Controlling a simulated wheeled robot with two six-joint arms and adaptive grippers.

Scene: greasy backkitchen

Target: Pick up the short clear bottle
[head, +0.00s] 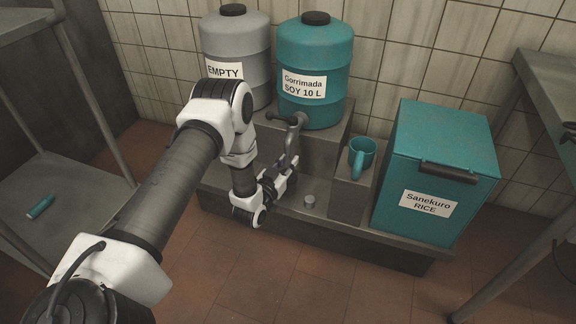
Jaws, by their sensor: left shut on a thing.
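My left gripper (283,178) is low over the stepped ledge, in front of the teal drum's block and just below a grey tap-like fitting (293,140). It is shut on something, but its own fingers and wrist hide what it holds. I cannot make out a clear bottle anywhere in the head view. My right gripper is not in view.
A grey drum marked EMPTY (237,42) and a teal soy drum (316,62) stand behind. A teal mug (362,153) and a teal rice box (436,165) are to the right. Metal tables flank both sides; a teal cylinder (40,207) lies on the left one's lower shelf.

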